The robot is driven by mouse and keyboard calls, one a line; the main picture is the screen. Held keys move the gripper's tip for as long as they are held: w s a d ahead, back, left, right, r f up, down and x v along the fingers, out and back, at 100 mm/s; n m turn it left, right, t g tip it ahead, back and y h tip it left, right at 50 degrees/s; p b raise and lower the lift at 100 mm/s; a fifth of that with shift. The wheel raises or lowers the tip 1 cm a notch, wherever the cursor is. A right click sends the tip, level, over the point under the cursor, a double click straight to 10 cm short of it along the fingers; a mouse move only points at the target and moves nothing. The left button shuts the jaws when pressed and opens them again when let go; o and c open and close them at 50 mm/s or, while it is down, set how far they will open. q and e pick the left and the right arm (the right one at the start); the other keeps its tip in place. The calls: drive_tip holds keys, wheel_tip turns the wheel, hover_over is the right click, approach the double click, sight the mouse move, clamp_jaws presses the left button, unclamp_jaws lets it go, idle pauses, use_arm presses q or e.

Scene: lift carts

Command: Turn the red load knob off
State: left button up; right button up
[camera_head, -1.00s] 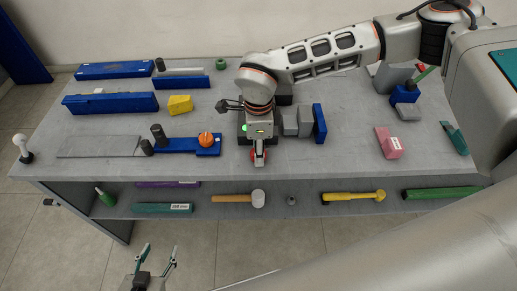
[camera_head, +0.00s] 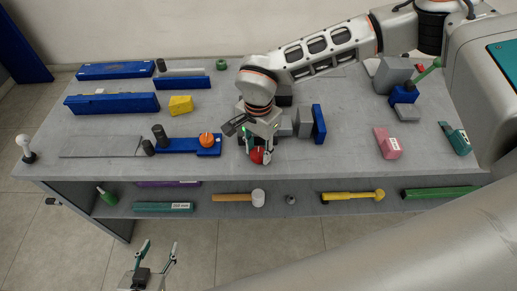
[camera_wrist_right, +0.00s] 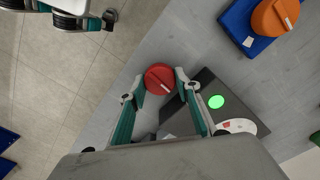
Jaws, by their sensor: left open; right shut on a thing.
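The red load knob (camera_head: 257,156) is near the front edge of the workbench, under my right gripper (camera_head: 258,150). In the right wrist view the red knob (camera_wrist_right: 159,78) has a white mark on its lower right part. The right gripper's fingers (camera_wrist_right: 159,90) stand on both sides of the knob, closed on it. The knob is on a dark box (camera_wrist_right: 215,85) with a lit green button (camera_wrist_right: 216,102) and a white oval plate. My left gripper (camera_head: 158,250) is open and empty, low in front of the bench.
An orange knob (camera_head: 207,140) on a blue base stands to the left. Grey blocks (camera_head: 285,127) and a blue plate (camera_head: 319,124) stand close on the right. A pink block (camera_head: 387,143) lies further right. A shelf below holds a mallet (camera_head: 257,198) and other tools.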

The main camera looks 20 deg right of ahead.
sight(258, 152)
drive_tip(key=shift+w+r+n, duration=0.1)
drive_tip(key=shift+n, duration=0.5)
drive_tip(key=o, duration=1.1)
wheel_tip(258, 152, up, 12)
idle(0.4)
